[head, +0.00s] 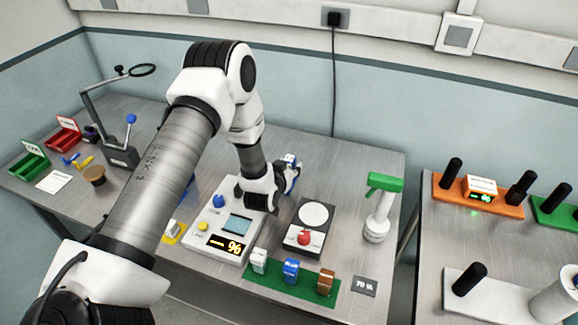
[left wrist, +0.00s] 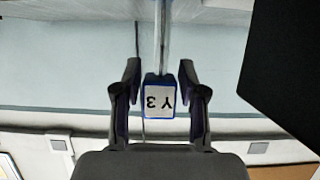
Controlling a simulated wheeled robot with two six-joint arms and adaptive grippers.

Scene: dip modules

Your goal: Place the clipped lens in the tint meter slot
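My left gripper (head: 287,180) reaches over the table, above and behind the white console with a lit display. In the left wrist view it (left wrist: 160,92) is closed around a blue-edged white clip (left wrist: 160,97) marked Y3, with a thin clear lens (left wrist: 161,40) extending from it. The clip (head: 291,160) shows small in the head view, held above the table. The white console (head: 218,258) has a blue knob, a yellow button and a pale blue panel. A white box (head: 482,186) with a green display stands on the right table. I cannot tell which is the tint meter, nor make out its slot. My right gripper is not in view.
A green rack (head: 275,290) with white, blue and brown pieces lies in front. A magnifier stand (head: 122,154) and bins are at left.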

